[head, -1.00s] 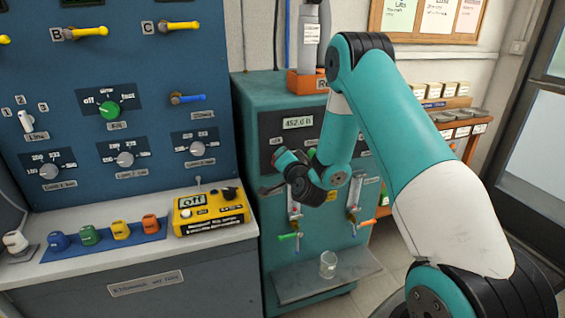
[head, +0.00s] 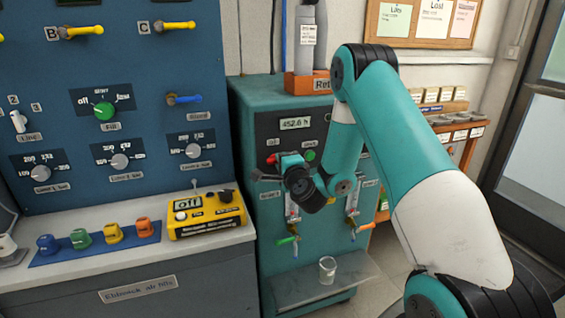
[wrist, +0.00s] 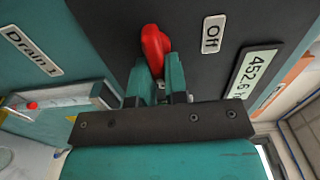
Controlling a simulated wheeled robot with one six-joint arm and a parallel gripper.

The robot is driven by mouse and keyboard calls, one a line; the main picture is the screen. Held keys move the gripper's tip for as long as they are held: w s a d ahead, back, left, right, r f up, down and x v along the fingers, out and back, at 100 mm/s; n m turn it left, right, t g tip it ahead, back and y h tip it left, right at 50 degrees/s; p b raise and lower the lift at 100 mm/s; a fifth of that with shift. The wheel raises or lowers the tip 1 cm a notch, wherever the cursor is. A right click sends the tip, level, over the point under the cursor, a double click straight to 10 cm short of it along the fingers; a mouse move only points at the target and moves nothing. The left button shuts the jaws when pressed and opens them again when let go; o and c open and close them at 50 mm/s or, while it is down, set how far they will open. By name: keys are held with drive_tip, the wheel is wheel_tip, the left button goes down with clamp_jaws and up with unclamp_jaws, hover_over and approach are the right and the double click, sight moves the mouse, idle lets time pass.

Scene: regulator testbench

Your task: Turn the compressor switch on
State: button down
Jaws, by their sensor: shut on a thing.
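A red switch lever (wrist: 155,45) stands on the dark panel beside an "Off" label (wrist: 212,33) in the wrist view. The fingers of my gripper (wrist: 160,72) are shut on its near end, and its rounded end sticks out between them. In the head view the red lever (head: 271,158) shows small above my gripper (head: 262,176), which is against the front of the teal cabinet (head: 250,105). No label reading "compressor" is legible. The gripper hides part of the lever and of the panel.
A display reading 452.6 (head: 296,124) and a green button (head: 309,155) are close by. Below hang gauges with a green-tipped valve (head: 288,240) and an orange-tipped valve (head: 367,225). A glass (head: 327,268) stands on the shelf. A yellow box (head: 205,213) is at left.

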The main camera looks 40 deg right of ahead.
drive_tip(key=shift+f, duration=0.1)
idle(0.4)
drive_tip(key=c, duration=1.1)
unclamp_jaws()
drive_tip(key=shift+c, duration=0.2)
